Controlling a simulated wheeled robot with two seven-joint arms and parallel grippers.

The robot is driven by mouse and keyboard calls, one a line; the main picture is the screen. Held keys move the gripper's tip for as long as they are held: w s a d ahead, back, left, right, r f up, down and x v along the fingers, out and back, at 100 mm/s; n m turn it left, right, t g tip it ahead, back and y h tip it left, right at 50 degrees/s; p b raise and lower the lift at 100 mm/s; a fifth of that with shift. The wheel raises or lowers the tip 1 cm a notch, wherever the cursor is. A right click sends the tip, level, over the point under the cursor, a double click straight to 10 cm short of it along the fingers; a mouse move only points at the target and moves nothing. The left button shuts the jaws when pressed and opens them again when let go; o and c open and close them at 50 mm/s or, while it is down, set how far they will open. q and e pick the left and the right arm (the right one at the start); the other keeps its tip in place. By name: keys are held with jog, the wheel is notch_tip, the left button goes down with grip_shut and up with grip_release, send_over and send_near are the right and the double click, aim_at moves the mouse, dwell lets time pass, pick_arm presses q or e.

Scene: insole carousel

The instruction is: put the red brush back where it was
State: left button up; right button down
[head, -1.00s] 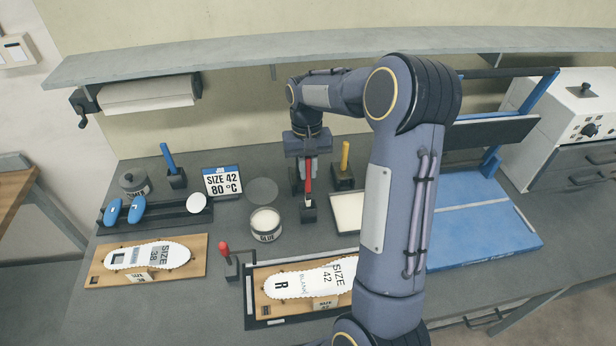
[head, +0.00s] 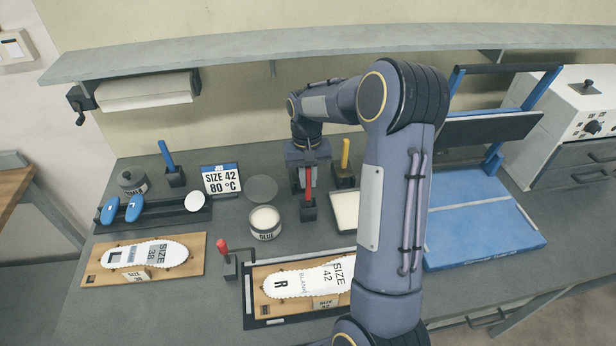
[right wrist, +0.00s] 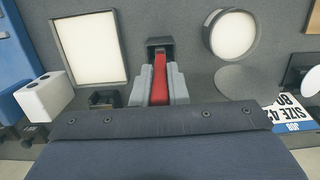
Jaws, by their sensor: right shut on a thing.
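The red brush (head: 308,184) is upright in my right gripper (head: 306,182). Its lower end meets a small black holder (head: 308,211); I cannot tell how deep it sits in it. In the right wrist view the red handle (right wrist: 160,78) lies between the two grey fingers of the right gripper (right wrist: 161,85), which is shut on it. The black holder (right wrist: 159,43) shows at its far end there. My left gripper is in neither view.
The glue pot (head: 265,223) stands left of the holder, and a yellow brush (head: 345,155) stands in its own holder to the right. A white pad in a tray (head: 344,211) is close by on the right. A blue brush (head: 167,156) stands farther left.

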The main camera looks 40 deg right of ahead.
jog(key=c, duration=1.4)
grip_release()
jog(key=shift+c, duration=0.2)
jog(key=shift+r+p, duration=0.55)
jog(key=shift+r, duration=0.15)
notch_tip(320, 180, up, 12)
jog(key=w+b, duration=0.1)
jog(key=b, duration=0.1)
jog(key=s+a+r+n+t+y, duration=0.1)
jog(key=s+a+r+t, duration=0.15)
jog(key=s, duration=0.25)
jog(key=s+a+f+n+t+y, duration=0.1)
jog(key=s+a+f+t, duration=0.1)
jog(key=s+a, duration=0.5)
jog(key=s+a+f+n+t+y, duration=0.1)
jog(key=s+a+f+n+t, duration=0.1)
jog(key=s+a, duration=0.6)
jog(key=s+f, duration=0.1)
jog(key=s, duration=0.2)
jog(key=shift+a+f, duration=0.2)
jog(key=shift+f, duration=0.1)
